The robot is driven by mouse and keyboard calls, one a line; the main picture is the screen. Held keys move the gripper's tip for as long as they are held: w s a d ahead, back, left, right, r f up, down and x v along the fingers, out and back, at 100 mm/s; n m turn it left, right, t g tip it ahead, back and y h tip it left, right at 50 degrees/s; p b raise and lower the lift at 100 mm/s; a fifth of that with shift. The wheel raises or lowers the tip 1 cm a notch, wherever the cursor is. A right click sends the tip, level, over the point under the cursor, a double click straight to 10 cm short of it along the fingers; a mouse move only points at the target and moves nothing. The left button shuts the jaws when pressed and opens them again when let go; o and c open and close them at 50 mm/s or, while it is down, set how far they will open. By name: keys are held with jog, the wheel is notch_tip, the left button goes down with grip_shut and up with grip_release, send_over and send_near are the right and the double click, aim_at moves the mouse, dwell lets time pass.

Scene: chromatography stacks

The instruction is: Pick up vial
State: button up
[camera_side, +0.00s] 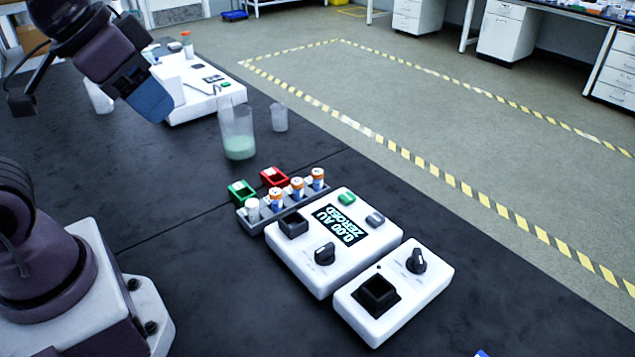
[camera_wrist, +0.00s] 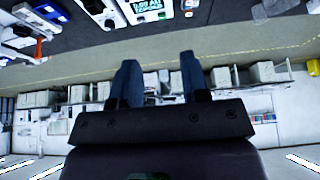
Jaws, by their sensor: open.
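Several small vials stand upright in a grey rack (camera_side: 284,218) in the side view. One is a white-capped vial (camera_side: 252,208); the others have orange caps, such as the vial at the right end (camera_side: 318,179). Another orange-capped vial (camera_side: 187,43) stands on the white device at the back. My gripper (camera_side: 152,103) is raised at the upper left, well away from the rack and touching nothing. In the wrist view my gripper (camera_wrist: 160,82) shows two dark fingers apart with nothing between them; that view looks mostly across the room.
A white device with a display (camera_side: 335,260) and a white knob box (camera_side: 405,305) stand right of the rack. Green (camera_side: 241,192) and red (camera_side: 273,177) holders sit behind it. A beaker with green liquid (camera_side: 238,148) and an empty beaker (camera_side: 280,120) stand farther back.

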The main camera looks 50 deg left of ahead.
jog(key=m+g, duration=0.6)
jog(key=m, duration=1)
send_over(318, 171)
notch_tip(318, 171, down, 19)
notch_tip(318, 171, down, 12)
jog(key=shift+s+f, duration=0.1)
jog(key=shift+f, duration=0.15)
jog(key=c, duration=0.7)
jog(key=shift+r, duration=0.1)
